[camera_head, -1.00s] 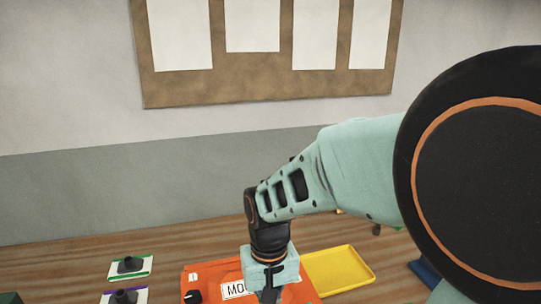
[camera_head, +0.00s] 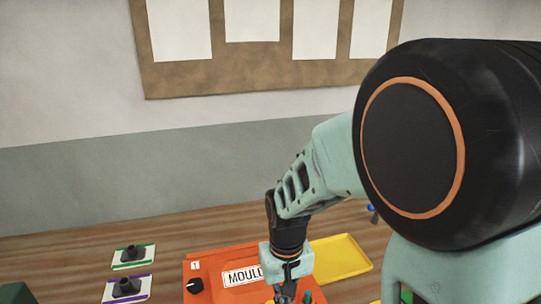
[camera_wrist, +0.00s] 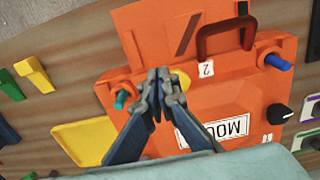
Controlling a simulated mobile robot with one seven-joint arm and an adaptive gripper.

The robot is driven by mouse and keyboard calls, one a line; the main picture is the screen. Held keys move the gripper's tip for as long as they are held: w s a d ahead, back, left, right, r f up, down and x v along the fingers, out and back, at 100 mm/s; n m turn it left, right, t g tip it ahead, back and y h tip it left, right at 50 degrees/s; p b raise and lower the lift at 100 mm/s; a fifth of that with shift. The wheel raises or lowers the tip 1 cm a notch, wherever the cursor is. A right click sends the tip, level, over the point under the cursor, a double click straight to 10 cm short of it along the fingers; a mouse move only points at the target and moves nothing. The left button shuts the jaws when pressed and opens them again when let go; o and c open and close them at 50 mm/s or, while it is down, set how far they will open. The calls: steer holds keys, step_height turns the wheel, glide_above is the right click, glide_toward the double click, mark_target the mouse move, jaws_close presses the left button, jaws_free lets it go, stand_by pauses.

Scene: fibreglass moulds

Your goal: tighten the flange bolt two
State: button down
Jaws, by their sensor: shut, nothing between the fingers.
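The orange mould (camera_head: 225,262) lies on the bench with a "MOULD" plate (camera_head: 243,275). In the wrist view its orange body (camera_wrist: 250,85) carries a "2" label (camera_wrist: 206,69) beside a dark red handle (camera_wrist: 226,35). A blue bolt-like piece (camera_wrist: 278,62) sits in a block at its right, and a teal one (camera_wrist: 122,98) at its left edge. I cannot tell which is bolt two. My gripper (camera_wrist: 165,78) is shut and empty over the mould, between the two pieces and nearer the teal one. In the head view my gripper (camera_head: 287,292) partly hides the mould.
A yellow tray (camera_head: 345,253) lies right of the mould in the head view. A black knob (camera_head: 195,285) stands on the mould near a "1" label (camera_head: 195,266). Two plates with black fittings, green-edged (camera_head: 133,255) and purple-edged (camera_head: 127,288), lie left.

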step_height(320, 180, down, 3)
steer(key=shift+f+b, duration=0.15)
steer(key=shift+b, duration=0.8)
steer(key=shift+w+a, duration=0.1)
steer(key=shift+a, duration=0.05)
steer(key=shift+a, duration=0.15)
steer(key=shift+s+a, duration=0.35)
steer(key=shift+a, duration=0.8)
steer(key=shift+a, duration=0.2)
